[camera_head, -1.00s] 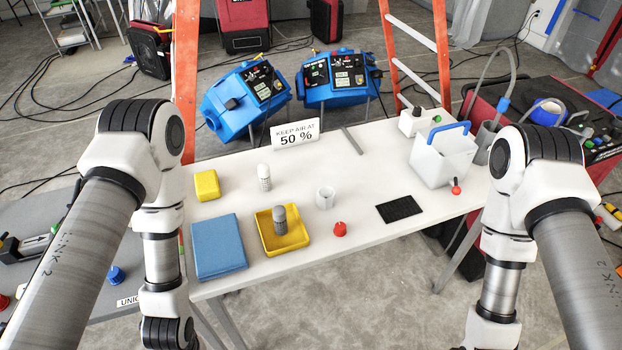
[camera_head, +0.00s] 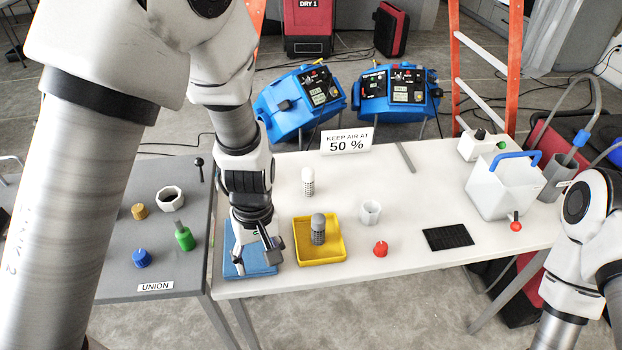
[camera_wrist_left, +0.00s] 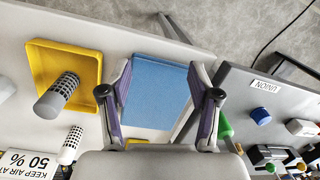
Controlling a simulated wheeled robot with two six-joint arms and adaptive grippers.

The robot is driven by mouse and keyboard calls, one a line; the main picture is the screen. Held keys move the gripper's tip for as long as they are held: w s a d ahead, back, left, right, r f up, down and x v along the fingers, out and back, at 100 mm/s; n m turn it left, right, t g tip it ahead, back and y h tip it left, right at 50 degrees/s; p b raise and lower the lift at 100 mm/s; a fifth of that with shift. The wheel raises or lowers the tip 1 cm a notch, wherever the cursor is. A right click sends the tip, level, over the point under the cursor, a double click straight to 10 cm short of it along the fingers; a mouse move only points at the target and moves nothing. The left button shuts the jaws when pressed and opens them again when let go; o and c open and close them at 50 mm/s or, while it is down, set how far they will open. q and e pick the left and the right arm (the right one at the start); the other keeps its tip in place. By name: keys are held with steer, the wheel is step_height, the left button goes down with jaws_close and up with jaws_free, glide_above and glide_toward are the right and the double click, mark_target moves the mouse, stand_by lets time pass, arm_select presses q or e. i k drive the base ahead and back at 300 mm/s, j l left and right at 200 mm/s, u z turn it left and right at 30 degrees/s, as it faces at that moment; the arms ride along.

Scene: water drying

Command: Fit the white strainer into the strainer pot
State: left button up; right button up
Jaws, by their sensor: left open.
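The white strainer (camera_head: 308,182) stands upright on the white table, behind the yellow tray. It also shows in the left wrist view (camera_wrist_left: 70,146), with small holes in its side. A small, pale, open cup (camera_head: 370,212), which looks like the strainer pot, stands to its right, and I see nothing in it. A grey strainer (camera_head: 318,229) stands in the yellow tray (camera_head: 334,257). My left gripper (camera_head: 258,262) is open and empty above the folded blue cloth (camera_wrist_left: 160,90), left of the tray and in front of the white strainer. My right gripper is out of view.
A red knob (camera_head: 380,249), a black mat (camera_head: 448,237) and a white caddy with a blue handle (camera_head: 490,194) are on the right. A sign (camera_head: 347,141) stands at the back. A grey table (camera_head: 140,184) with several small parts is on the left.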

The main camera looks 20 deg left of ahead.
mark_target(411, 197)
steer(key=i, duration=0.85)
